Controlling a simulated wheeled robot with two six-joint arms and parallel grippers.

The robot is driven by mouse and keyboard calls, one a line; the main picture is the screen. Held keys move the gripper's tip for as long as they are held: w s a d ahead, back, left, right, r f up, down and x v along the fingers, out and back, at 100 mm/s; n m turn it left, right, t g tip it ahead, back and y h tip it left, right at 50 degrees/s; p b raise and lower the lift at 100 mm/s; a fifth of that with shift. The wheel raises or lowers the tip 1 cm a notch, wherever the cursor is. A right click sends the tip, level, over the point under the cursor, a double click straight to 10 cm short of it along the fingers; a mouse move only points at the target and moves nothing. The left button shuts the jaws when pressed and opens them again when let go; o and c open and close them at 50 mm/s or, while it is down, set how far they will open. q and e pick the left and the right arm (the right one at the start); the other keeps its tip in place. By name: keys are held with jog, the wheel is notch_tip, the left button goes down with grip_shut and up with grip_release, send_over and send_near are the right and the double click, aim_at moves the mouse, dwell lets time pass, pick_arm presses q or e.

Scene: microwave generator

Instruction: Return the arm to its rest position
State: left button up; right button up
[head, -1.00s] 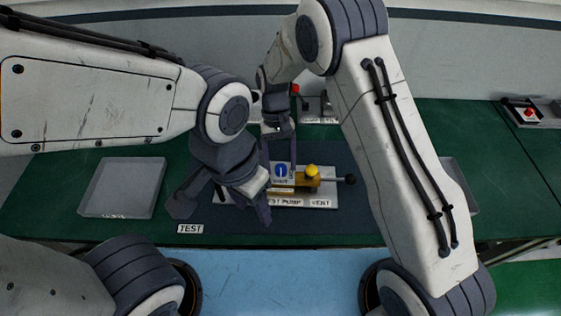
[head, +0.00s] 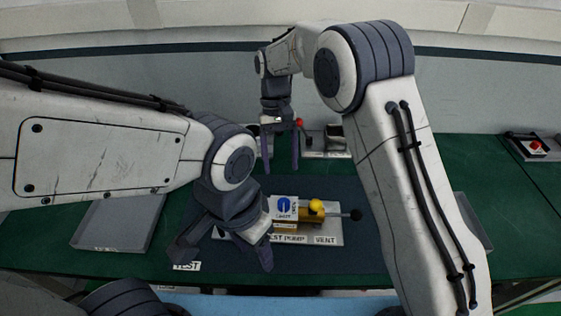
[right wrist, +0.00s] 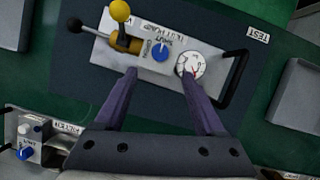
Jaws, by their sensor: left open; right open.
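My right gripper (head: 280,162) hangs open and empty above the far side of the test pump, fingers down. In the right wrist view its open fingers (right wrist: 160,78) show over the pump plate, with nothing between them. My left gripper (head: 225,252) is open, in front of the pump's left part, and hides that part. The test pump (head: 328,233) has a blue knob (head: 284,204), a yellow ball (head: 316,206) and a black-ended lever (head: 354,214). The right wrist view also shows its round gauge (right wrist: 191,64) and black handle (right wrist: 236,82).
A grey tray (head: 146,236) lies at the left and another (head: 468,222) at the right, partly behind my right arm. A control panel with a red lever (head: 299,122) stands at the back. A box with a red button (head: 535,145) is at the far right.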

dwell(0.4)
jog(key=s+r+n+t, duration=0.25)
jog(key=s+r, duration=0.35)
jog(key=s, duration=0.6)
jog(key=s+d+f+n+t+y, duration=0.1)
jog(key=s+d, duration=0.1)
jog(key=s, duration=0.4)
jog(key=s+d+f+n+t+b, duration=0.1)
jog(key=s+d, duration=0.2)
jog(key=s, duration=0.4)
jog(key=shift+s+d+y, duration=0.15)
jog(key=shift+d+y, duration=0.05)
jog(key=shift+y, duration=0.2)
jog(key=shift+n, duration=0.25)
